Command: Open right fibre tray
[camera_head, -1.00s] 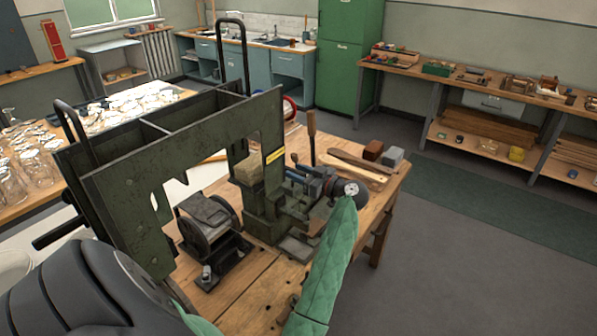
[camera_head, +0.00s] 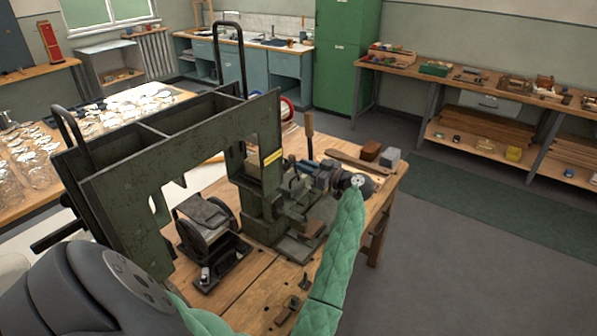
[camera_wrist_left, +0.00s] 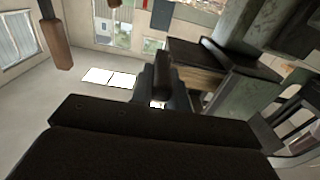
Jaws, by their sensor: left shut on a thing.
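The dark green tufting machine (camera_head: 130,185) stands on the wooden bench, with its frame on the left and its working parts on the right. My left gripper (camera_head: 322,174) is at the right side of the machine, at the end of my green-sleeved arm. In the left wrist view, its dark fingers (camera_wrist_left: 163,88) are shut on a small dark part, apparently the right fibre tray's handle. Beside them is a tan fibre block (camera_wrist_left: 198,80) under a dark cover. The fingers hide most of the contact. My right gripper is not in view.
A black roller unit (camera_head: 212,240) sits in front of the machine. A brown block (camera_head: 370,150) and a grey block (camera_head: 390,157) lie at the bench's far right. A wooden-handled lever (camera_head: 309,128) stands behind the gripper. The floor to the right is clear.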

